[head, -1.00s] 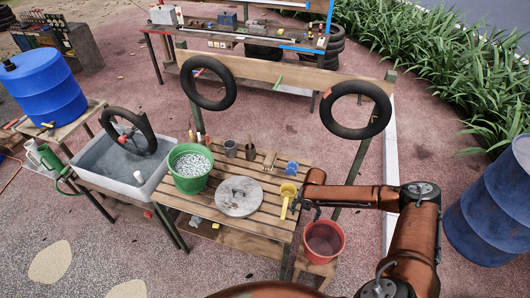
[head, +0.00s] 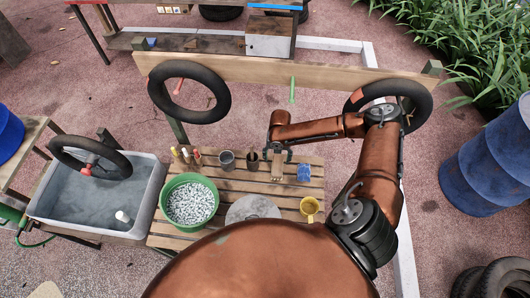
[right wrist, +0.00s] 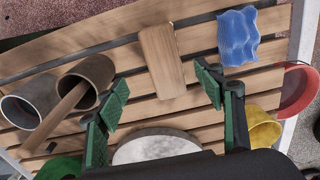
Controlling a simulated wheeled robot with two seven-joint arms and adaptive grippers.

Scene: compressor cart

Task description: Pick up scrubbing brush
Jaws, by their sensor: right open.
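The scrubbing brush looks like a plain wooden block (right wrist: 162,62) lying on the slatted wooden table (right wrist: 205,38) in the right wrist view. Its bristles are not visible from above. My right gripper (right wrist: 163,92) is open and empty, with its green-padded fingers spread to either side of the block's near end. The fingers look apart from the block; their height above the table is hard to judge. In the head view the right gripper (head: 277,155) hangs over the back part of the table and partly covers the brush. My left gripper is not in view.
A blue wavy sponge (right wrist: 238,37) lies right of the brush, with a yellow scoop (right wrist: 262,128) nearer. A brown cup (right wrist: 85,80) with a stick and a grey cup (right wrist: 35,103) stand left. A round stone disc (right wrist: 155,148) and green bucket (head: 190,200) are close.

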